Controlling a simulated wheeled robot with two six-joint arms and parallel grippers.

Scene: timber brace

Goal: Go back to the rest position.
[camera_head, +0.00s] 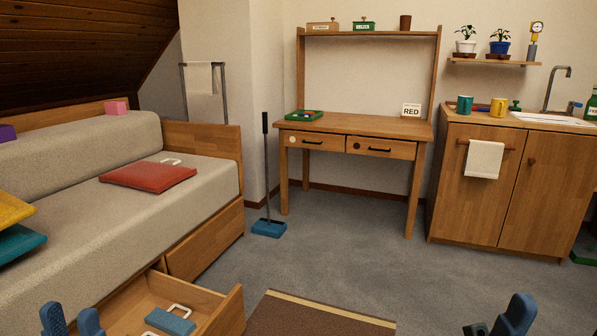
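My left gripper (73,318) is at the bottom left edge, in front of the daybed. Its two blue fingers stand apart with a gap and nothing shows between them. My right gripper (512,315) is at the bottom right edge, above the grey carpet. One blue finger and a dark part show; the rest is cut off by the frame, so its opening cannot be told. Nothing is seen held in it.
An open drawer (235,312) under the daybed (80,220) holds a blue item with a white handle (171,321). A brown rug (310,318) lies ahead. A desk (355,126), a blue-footed sweeper (268,228) and a sink cabinet (480,190) stand farther back. Carpet between is clear.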

